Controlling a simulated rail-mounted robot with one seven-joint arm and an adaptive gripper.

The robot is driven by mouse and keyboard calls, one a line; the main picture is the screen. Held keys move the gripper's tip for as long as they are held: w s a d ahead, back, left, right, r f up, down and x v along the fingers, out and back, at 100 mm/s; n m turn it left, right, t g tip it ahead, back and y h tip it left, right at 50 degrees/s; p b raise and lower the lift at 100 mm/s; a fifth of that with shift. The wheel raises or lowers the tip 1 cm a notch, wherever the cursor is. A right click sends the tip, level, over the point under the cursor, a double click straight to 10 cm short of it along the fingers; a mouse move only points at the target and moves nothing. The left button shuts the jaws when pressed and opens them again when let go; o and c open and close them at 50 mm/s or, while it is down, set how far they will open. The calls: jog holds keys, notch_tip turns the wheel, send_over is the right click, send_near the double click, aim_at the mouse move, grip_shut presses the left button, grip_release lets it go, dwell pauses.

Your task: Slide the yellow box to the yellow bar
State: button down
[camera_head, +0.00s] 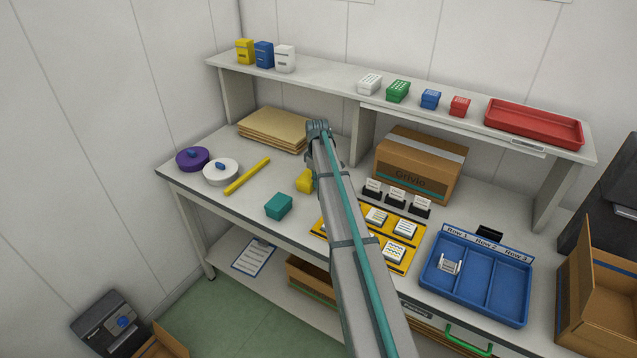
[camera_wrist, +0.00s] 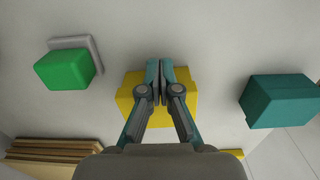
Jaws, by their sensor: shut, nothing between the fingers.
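The yellow box (camera_head: 304,181) stands on the bench, partly hidden by my arm in the head view. The yellow bar (camera_head: 247,175) lies on the bench to its left, apart from it; a piece of it shows at the bottom of the wrist view (camera_wrist: 236,154). In the wrist view my gripper (camera_wrist: 159,68) is shut and empty. Its fingers cross in front of the yellow box (camera_wrist: 185,105), with the tips at the box's upper edge, the side away from the bar. I cannot tell whether they touch it. The fingertips are hidden in the head view.
A teal box (camera_head: 278,206) stands in front of the yellow box. A green box (camera_wrist: 65,69) by a grey pad shows in the wrist view. Cardboard sheets (camera_head: 274,130) lie behind. White (camera_head: 221,172) and purple (camera_head: 193,159) round items lie beyond the bar. Bench between box and bar looks clear.

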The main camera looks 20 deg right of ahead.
jog(key=w+a+b, duration=0.1)
jog(key=w+a, duration=0.2)
jog(key=w, duration=0.2)
jog(key=w+a+b, duration=0.1)
jog(key=w+a, duration=0.3)
jog(key=w, duration=0.1)
jog(key=w+a+b, duration=0.1)
jog(key=w+a, duration=0.2)
jog(key=w, duration=0.3)
jog(key=shift+a, duration=0.35)
